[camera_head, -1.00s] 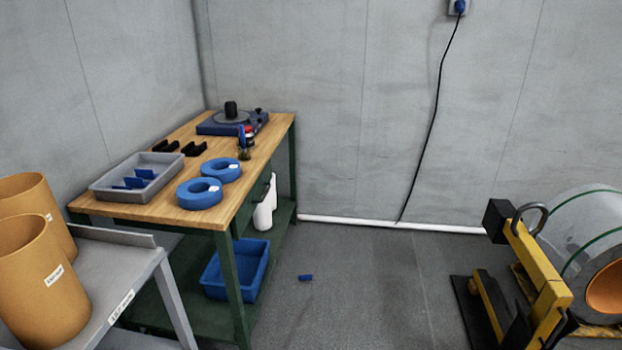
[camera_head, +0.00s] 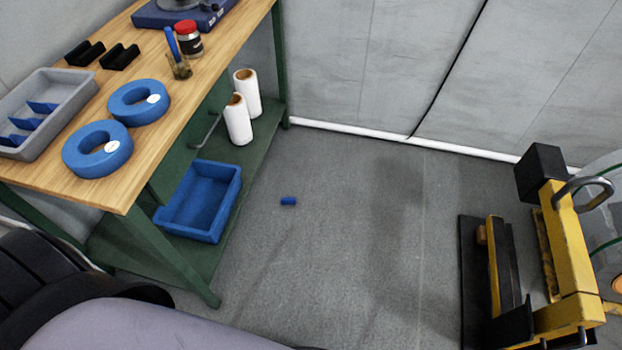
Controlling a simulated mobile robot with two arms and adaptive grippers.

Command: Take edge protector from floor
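A small blue piece, the edge protector (camera_head: 288,201), lies on the grey floor in the middle of the head view, to the right of the workbench. It is apart from the bench and the bin, and nothing covers it. Similar blue pieces (camera_head: 43,107) lie in the grey tray on the bench top. Part of my own arm shows at the lower left. Neither of my grippers is in view.
The wooden workbench (camera_head: 190,95) with green legs stands on the left. Its lower shelf holds a blue bin (camera_head: 203,202) and two white rolls (camera_head: 238,120). A yellow lifting frame (camera_head: 570,250) stands at the right. The floor (camera_head: 370,240) between them is clear.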

